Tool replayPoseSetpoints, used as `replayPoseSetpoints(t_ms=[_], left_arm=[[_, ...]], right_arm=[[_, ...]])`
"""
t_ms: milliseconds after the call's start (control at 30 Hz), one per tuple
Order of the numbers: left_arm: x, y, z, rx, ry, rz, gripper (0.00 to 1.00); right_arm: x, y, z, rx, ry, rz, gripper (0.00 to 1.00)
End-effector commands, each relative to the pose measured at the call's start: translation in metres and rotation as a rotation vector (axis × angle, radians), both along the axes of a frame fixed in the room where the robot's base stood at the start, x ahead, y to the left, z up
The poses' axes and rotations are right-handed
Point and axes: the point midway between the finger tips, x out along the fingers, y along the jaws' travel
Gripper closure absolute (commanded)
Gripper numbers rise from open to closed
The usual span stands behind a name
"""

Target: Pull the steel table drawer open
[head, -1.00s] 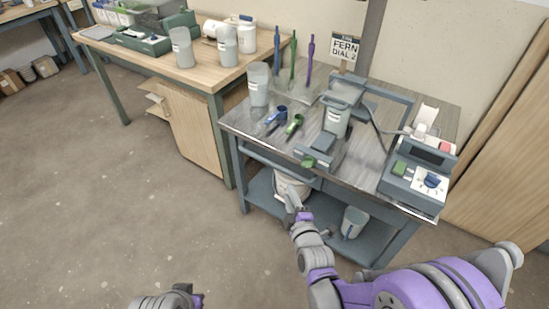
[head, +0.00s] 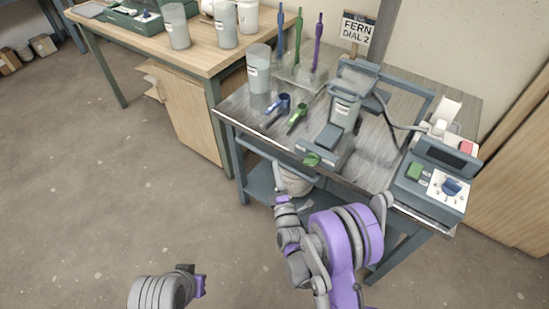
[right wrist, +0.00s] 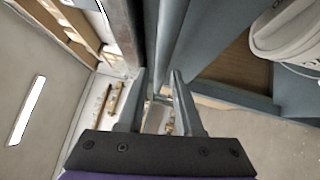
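The steel table (head: 375,155) stands right of centre in the head view. Its drawer front (head: 262,150) is a blue-grey strip under the near edge of the top, partly hidden on the right by my right arm. My right gripper (head: 283,200) is low in front of this side, near the drawer front's height in the picture. In the right wrist view its two fingers (right wrist: 158,100) stand apart, with a long blue-grey rail (right wrist: 168,40) running up ahead of the gap. I cannot tell whether they touch it. My left gripper (head: 198,284) is low over the floor, its fingers unclear.
A white bucket (right wrist: 290,35) stands on the lower shelf, close right in the wrist view. The tabletop carries a blue scoop (head: 279,104), a green scoop (head: 298,115), a dispenser (head: 344,105) and a control box (head: 430,190).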

Motion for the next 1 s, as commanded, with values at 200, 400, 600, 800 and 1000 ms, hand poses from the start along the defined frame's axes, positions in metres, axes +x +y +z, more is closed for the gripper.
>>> replayPoseSetpoints(t_ms=[200, 400, 600, 800, 1000], left_arm=[[0.001, 0.000, -0.005, 0.000, 0.001, 0.000, 1.00], [0.001, 0.000, -0.005, 0.000, 0.002, 0.000, 1.00], [0.001, 0.000, -0.005, 0.000, 0.001, 0.000, 1.00], [0.001, 0.000, -0.005, 0.000, 0.002, 0.000, 1.00], [0.001, 0.000, -0.005, 0.000, 0.001, 0.000, 1.00]], right_arm=[[0.034, 0.005, 0.003, 0.000, 0.001, 0.000, 0.66], [0.045, 0.007, 0.005, 0.001, 0.001, 0.000, 0.66], [0.046, 0.007, 0.005, 0.001, 0.001, 0.000, 0.66], [0.046, 0.007, 0.006, 0.001, 0.001, 0.000, 0.91], [0.046, 0.007, 0.006, 0.001, 0.001, 0.000, 1.00]])
